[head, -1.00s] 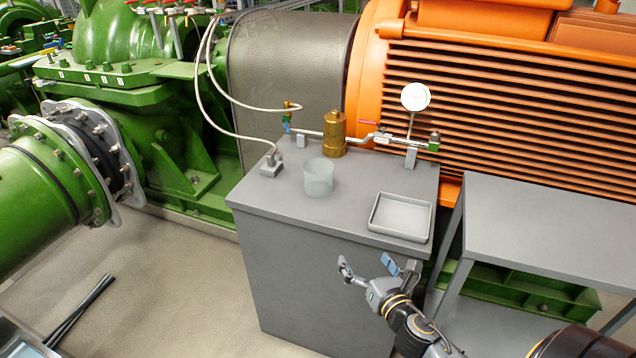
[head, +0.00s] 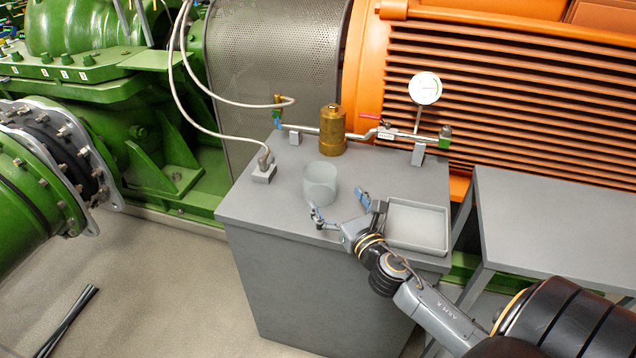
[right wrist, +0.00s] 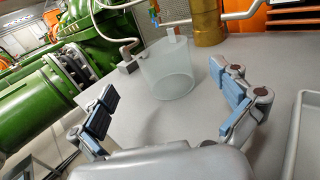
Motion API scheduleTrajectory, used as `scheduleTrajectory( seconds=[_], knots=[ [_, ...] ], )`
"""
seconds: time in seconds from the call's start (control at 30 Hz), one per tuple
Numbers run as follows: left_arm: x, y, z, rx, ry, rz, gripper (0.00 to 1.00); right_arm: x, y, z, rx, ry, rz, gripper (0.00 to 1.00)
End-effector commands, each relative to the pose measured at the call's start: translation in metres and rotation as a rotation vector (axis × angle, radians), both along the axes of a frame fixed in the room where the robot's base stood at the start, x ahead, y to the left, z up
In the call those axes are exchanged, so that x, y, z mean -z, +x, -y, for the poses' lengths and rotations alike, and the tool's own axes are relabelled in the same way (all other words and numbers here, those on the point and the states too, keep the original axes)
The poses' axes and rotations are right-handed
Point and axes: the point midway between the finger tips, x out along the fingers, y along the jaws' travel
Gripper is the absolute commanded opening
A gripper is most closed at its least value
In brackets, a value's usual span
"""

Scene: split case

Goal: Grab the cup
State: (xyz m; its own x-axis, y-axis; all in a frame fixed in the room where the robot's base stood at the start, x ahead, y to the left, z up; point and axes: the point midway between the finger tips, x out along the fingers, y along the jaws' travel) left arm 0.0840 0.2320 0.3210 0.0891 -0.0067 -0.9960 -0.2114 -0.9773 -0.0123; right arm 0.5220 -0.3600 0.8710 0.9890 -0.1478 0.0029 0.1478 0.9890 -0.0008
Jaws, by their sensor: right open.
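The cup (head: 320,182) is a pale, translucent cylinder standing upright on the grey cabinet top (head: 262,208). It also shows in the right wrist view (right wrist: 168,72), beyond and between my fingers. My right gripper (head: 338,202) is open and empty, at the near side of the cup above the cabinet's front edge. Its blue-padded fingers show at both sides in the right wrist view (right wrist: 168,105). The cup is still ahead of the fingertips, with a gap in the wrist view. My left gripper is not in view.
A grey tray (head: 418,247) lies right of the cup, under my right arm. Behind the cup stand a brass cylinder (head: 333,132) and a pipe with a gauge (head: 425,88). A cable plug block (head: 264,172) is to the left. A grey table (head: 560,225) stands at right.

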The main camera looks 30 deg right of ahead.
Motion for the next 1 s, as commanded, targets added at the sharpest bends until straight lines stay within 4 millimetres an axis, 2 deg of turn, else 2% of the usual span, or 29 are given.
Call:
scheduleTrajectory(
  seconds=[0.1, 0.2, 0.27, 0.5, 0.7, 0.83, 1.0],
  knots=[
    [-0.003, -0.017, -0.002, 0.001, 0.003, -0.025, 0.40, -0.002, 0.023, 0.003, 0.000, 0.000, 0.002, 1.00],
    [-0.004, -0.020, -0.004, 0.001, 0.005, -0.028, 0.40, -0.001, 0.035, 0.005, 0.001, 0.001, 0.001, 1.00],
    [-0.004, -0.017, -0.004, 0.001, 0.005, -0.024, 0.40, -0.001, 0.039, 0.006, 0.000, 0.000, 0.000, 1.00],
    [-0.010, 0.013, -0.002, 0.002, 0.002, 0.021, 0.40, -0.004, 0.058, 0.010, 0.000, 0.002, 0.001, 1.00],
    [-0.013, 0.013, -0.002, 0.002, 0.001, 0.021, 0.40, -0.004, 0.086, 0.015, 0.000, 0.003, 0.000, 1.00],
    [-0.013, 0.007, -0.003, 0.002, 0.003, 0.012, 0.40, -0.004, 0.093, 0.016, 0.000, 0.002, -0.001, 1.00],
    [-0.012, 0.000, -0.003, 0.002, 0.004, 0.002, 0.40, -0.003, 0.094, 0.016, -0.001, 0.001, -0.001, 1.00]
  ],
)
